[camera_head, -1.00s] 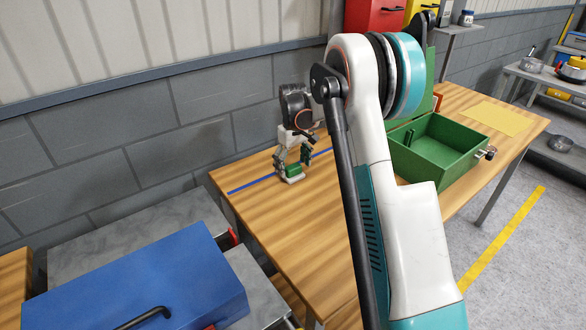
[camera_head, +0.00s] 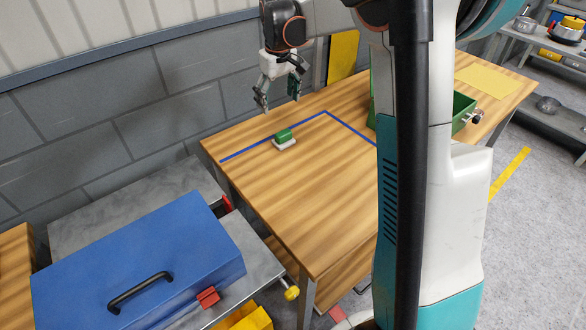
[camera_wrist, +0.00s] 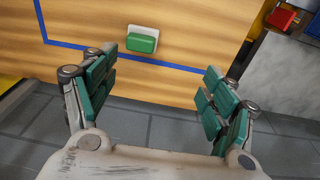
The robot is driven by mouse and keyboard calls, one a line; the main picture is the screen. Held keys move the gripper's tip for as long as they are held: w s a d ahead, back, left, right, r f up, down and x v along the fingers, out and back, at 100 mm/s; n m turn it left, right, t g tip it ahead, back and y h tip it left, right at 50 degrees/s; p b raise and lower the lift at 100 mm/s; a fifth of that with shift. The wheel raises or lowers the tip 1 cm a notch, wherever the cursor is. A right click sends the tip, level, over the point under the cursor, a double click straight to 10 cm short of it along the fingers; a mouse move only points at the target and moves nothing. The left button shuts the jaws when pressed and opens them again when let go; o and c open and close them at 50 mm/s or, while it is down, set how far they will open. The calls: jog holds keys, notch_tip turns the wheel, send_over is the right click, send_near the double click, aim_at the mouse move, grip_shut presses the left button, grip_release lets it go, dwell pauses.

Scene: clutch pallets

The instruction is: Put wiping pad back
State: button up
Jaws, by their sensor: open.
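The wiping pad (camera_head: 285,138) has a green grip on a white base and lies flat on the wooden table (camera_head: 290,200). It lies just inside the blue tape line (camera_head: 250,144), close to it. It also shows in the wrist view (camera_wrist: 142,40), ahead of and between the fingers. My gripper (camera_head: 277,102) is open and empty, raised above the table near its back edge, clear of the pad. Its green-padded fingers (camera_wrist: 160,100) are spread wide in the wrist view.
A green open box (camera_head: 462,112) stands on the table's right part, partly hidden by my arm. A yellow sheet (camera_head: 497,84) lies beyond it. A blue case (camera_head: 140,270) sits on a metal surface at lower left. A grey wall runs behind. The table's front half is clear.

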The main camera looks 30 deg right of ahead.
jog(key=s+a+r+t, duration=0.2)
jog(key=s+a+r, duration=0.2)
jog(key=s, duration=0.4)
jog(key=s+a+r+t, duration=0.1)
jog(key=s+a+r, duration=0.25)
jog(key=s, duration=0.55)
jog(key=s+a+f+m+t, duration=0.1)
jog(key=s+a+f, duration=0.1)
jog(key=s, duration=0.5)
jog(key=s+a+f+t, duration=0.1)
jog(key=s+f+t, duration=0.1)
jog(key=s, duration=0.5)
jog(key=shift+s+a+f+m, duration=0.2)
jog(key=shift+s+a+m, duration=0.2)
